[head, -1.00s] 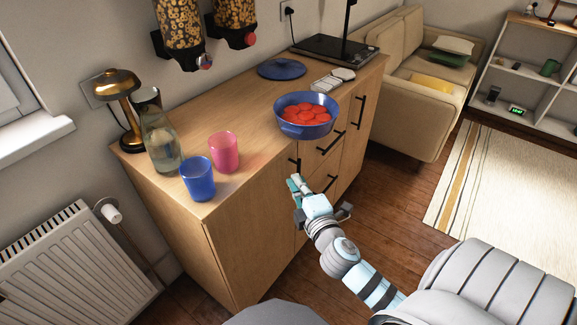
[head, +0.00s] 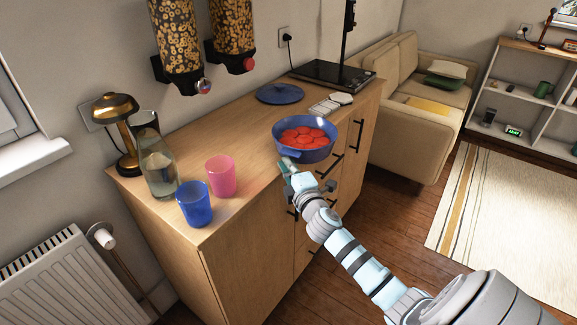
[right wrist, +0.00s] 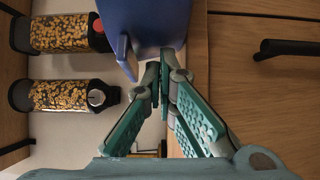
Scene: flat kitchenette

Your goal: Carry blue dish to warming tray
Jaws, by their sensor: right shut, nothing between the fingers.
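The blue dish (head: 318,154) is a round pot holding several red round pieces (head: 303,138). It stands near the front edge of the wooden counter. My right gripper (head: 287,166) is at the dish's near left side, with its fingers shut and empty. In the right wrist view, the fingertips (right wrist: 160,82) meet just below the dish (right wrist: 160,22), beside its handle (right wrist: 125,58); I cannot tell whether they touch it. The black flat warming tray (head: 325,73) is at the counter's far end, with a dark post rising at it. My left gripper is not in view.
A blue lid (head: 280,94) and pale flat items (head: 330,103) lie between dish and tray. A pink cup (head: 221,176), a blue cup (head: 195,204), a glass carafe (head: 157,165) and a lamp (head: 118,108) stand at left. Dispensers (head: 233,30) hang above the counter.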

